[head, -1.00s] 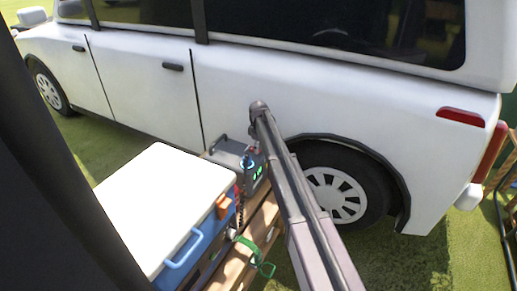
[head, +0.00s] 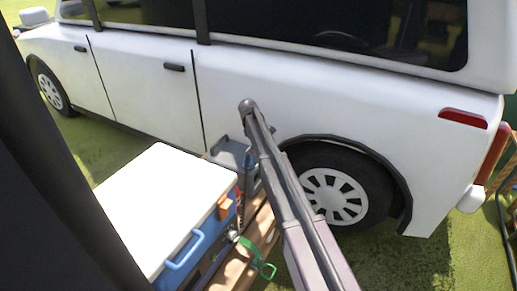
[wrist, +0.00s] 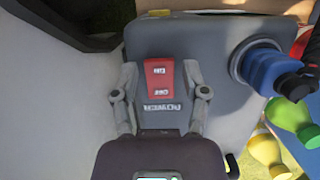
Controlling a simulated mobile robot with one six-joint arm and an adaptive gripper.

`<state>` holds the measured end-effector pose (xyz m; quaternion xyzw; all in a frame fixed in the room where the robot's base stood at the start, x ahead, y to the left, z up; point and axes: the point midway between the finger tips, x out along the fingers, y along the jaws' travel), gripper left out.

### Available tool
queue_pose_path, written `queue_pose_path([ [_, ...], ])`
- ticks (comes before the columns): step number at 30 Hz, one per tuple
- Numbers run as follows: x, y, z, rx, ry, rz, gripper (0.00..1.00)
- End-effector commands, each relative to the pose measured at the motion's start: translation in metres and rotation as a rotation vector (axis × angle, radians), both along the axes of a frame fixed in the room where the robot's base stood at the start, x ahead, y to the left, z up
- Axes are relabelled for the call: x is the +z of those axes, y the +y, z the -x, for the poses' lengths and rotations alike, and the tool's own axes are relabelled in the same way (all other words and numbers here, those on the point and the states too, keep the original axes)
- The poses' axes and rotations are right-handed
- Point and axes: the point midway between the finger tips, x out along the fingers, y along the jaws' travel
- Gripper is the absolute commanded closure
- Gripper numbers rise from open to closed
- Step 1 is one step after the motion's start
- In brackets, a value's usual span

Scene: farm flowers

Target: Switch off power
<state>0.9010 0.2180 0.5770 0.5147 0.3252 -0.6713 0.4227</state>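A grey power box (head: 228,154) stands beside the white car in the head view, partly hidden behind my arm. In the wrist view the box's grey face (wrist: 225,105) carries a red rocker switch (wrist: 159,79) with small white marks. Faint lettering shows just below the switch. My gripper (wrist: 160,72) is open, with one finger on each side of the switch and nothing held. I cannot tell whether the fingertips touch the box. Which way the switch is tipped is not clear.
A blue plug (wrist: 265,72) sits on the box, right of the switch. A cooler (head: 165,205) with a white lid and blue side stands left of the box. The white car (head: 300,85) is close behind. Green and yellow bottles (wrist: 292,120) lie at the right of the wrist view.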

Motion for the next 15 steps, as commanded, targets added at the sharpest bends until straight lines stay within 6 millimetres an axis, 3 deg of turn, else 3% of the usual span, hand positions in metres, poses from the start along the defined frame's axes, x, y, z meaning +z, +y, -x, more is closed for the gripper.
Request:
queue_pose_path([
  [15, 0.0002, -0.0007, -0.0002, 0.000, -0.006, -0.011, 0.26],
])
